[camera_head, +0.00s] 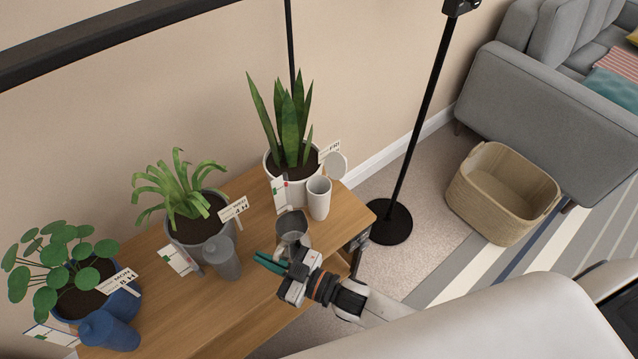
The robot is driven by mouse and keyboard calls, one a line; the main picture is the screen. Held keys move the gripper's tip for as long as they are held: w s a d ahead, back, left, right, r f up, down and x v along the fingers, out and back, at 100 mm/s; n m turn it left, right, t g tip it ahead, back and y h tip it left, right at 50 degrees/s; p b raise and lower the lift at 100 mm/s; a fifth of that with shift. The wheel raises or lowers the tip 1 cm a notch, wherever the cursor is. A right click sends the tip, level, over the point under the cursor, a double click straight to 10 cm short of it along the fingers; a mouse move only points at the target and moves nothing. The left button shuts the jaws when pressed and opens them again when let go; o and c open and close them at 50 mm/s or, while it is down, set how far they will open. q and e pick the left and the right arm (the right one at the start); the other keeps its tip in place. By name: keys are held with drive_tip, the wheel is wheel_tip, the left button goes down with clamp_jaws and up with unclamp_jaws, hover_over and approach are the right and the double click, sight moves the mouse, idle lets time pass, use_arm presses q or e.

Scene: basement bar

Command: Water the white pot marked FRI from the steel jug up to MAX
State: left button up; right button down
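The white pot (278,165) stands at the right end of the wooden table and holds an upright snake plant (290,125). A tag reading FRI (329,149) sticks up at its rim. A white cup-like spout (319,196) stands at its front, with its round lid (335,165) up. A card (280,194) with a small red mark is beside it. The steel jug (292,226) is in front of the pot. My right gripper (268,262), with teal fingers, is at the jug's near side and hides its lower part. Its grip is unclear. My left gripper is out of view.
A grey pot (188,232) with a grey container (222,258) and a blue pot (72,307) with a blue container (108,331) stand left on the table (180,310). A black lamp stand (388,222) and a basket (503,195) stand on the floor right.

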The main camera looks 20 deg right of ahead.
drive_tip(key=shift+r, duration=0.1)
wheel_tip(320, 180, up, 6)
drive_tip(key=p, duration=0.6)
drive_tip(key=s+d+r+m+t+h, duration=0.1)
drive_tip(key=d+r+m+t+h, duration=0.4)
drive_tip(key=d+r+m+h, duration=0.4)
drive_tip(key=d+r+h, duration=0.4)
drive_tip(key=d+r, duration=0.3)
drive_tip(key=d, duration=0.2)
drive_tip(key=shift+s+d+r, duration=0.35)
drive_tip(key=shift+d, duration=0.05)
